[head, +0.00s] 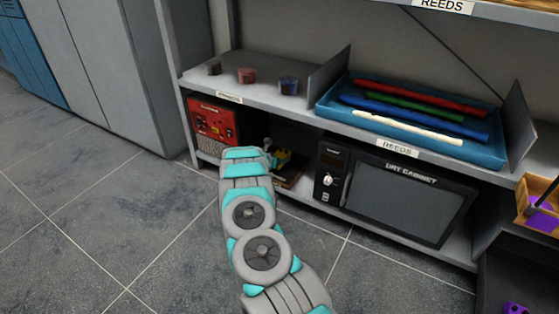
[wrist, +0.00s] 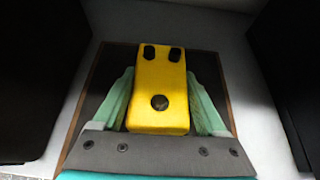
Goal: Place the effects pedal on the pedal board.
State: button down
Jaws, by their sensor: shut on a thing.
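The yellow effects pedal (wrist: 160,95) has two black knobs at its far end and a dark round footswitch nearer me. My gripper (wrist: 159,76) is shut on its sides, with one pale green finger on each. In the wrist view the pedal is over the dark, brown-edged pedal board (wrist: 103,72). I cannot tell whether it touches the board. In the head view my gripper (head: 275,155) reaches into the lower shelf bay, where a bit of the yellow pedal (head: 284,156) shows. My arm hides most of the board (head: 291,178) there.
A red device (head: 213,120) stands left of my gripper and a black dry cabinet (head: 400,195) stands to the right. The shelf above (head: 260,97) limits headroom; it holds small jars and a blue tray (head: 330,106) of coloured sticks. The floor in front is clear.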

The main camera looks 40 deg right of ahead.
jog(key=shift+f, duration=0.5)
jog(key=shift+f, duration=0.1)
grip_release()
